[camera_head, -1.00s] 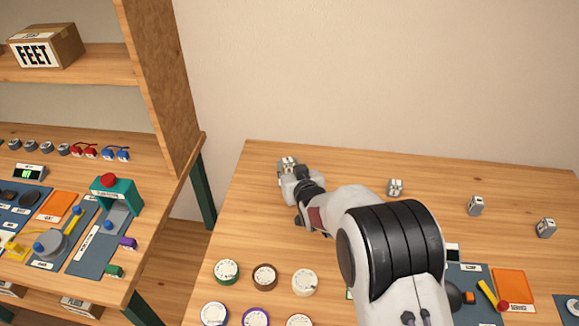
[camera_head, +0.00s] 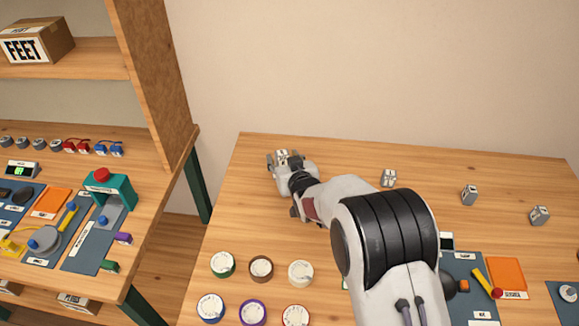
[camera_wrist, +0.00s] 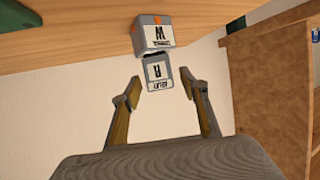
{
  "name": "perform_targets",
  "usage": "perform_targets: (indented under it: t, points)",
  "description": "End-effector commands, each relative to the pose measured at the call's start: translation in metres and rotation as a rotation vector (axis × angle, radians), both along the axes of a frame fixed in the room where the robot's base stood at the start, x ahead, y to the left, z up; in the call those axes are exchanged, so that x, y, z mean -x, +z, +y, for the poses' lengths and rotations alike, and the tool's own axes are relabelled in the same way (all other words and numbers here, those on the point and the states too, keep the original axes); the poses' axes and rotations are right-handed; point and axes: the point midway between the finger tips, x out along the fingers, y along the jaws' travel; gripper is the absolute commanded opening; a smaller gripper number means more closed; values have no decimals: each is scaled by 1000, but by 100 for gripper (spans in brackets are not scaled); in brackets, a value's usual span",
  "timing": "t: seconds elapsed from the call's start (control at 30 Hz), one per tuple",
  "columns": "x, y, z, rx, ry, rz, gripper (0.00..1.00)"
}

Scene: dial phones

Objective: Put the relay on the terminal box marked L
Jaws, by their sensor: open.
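The relay (camera_wrist: 159,74) is a small grey block with a white label bearing an R, upside down in the wrist view. It is against a grey terminal box (camera_wrist: 153,34) whose large letter looks like an M upside down, or a W. In the head view, my gripper (camera_head: 285,160) is at the far left of the table, by this box. My gripper (camera_wrist: 161,86) is open, with one finger on either side of the relay and gaps showing. Three other grey boxes stand along the back: one (camera_head: 388,178), another (camera_head: 469,195), and a third (camera_head: 540,215). Their letters are too small to read.
Several round labelled discs (camera_head: 261,268) lie at the front left of the table. Blue panels with an orange square (camera_head: 506,275) are at the front right. A shelf unit (camera_head: 150,80) stands left, across a gap.

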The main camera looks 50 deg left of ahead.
Motion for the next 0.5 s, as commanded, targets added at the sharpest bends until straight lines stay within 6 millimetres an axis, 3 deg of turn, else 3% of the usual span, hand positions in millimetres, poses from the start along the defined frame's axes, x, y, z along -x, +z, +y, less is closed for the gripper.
perform_targets:
  t: [0.5]
  points:
    - [11,13,-27,0,0,0,44]
